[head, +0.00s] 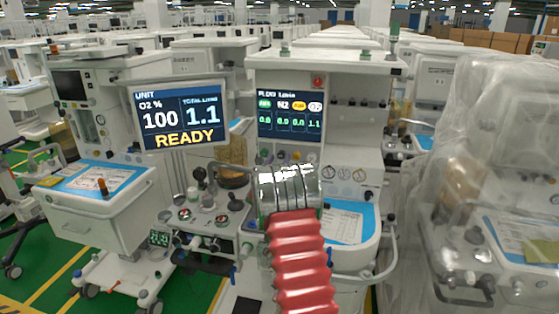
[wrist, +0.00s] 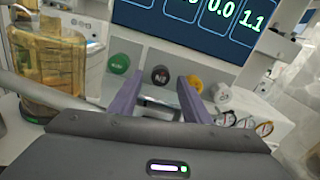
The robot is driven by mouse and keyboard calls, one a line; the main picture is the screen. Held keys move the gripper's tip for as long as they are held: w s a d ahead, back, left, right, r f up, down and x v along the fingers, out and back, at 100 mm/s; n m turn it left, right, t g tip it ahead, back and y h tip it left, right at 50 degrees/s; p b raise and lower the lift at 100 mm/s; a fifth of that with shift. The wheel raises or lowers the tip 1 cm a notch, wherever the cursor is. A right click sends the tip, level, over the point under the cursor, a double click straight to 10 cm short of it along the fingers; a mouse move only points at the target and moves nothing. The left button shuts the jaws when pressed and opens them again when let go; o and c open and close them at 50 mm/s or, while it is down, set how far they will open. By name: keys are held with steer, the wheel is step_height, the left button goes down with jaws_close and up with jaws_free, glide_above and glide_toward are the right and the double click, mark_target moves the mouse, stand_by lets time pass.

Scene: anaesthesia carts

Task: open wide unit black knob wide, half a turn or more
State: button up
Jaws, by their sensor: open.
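In the wrist view a row of round knobs sits on the white panel under the flow display (wrist: 196,22). The black knob (wrist: 160,75), with pale lettering, lies between a green knob (wrist: 119,64) and a yellow knob (wrist: 194,83). My gripper (wrist: 159,84) is open, its two purple fingers pointing at the panel. The black knob shows in the gap between the fingertips, and I cannot tell whether they touch it. A white knob (wrist: 221,92) is just right of the right finger. In the head view my red and silver arm hides the gripper.
An amber canister (wrist: 48,68) stands left of the gripper in the wrist view. Dials (wrist: 240,121) sit low on the right. In the head view a READY screen (head: 181,115) stands left of my arm, and a plastic-wrapped cart (head: 500,130) is at right.

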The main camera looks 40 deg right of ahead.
steer(key=shift+w+d, duration=0.25)
steer(key=shift+d, duration=0.1)
steer(key=shift+c, duration=0.5)
steer(key=c, duration=0.9)
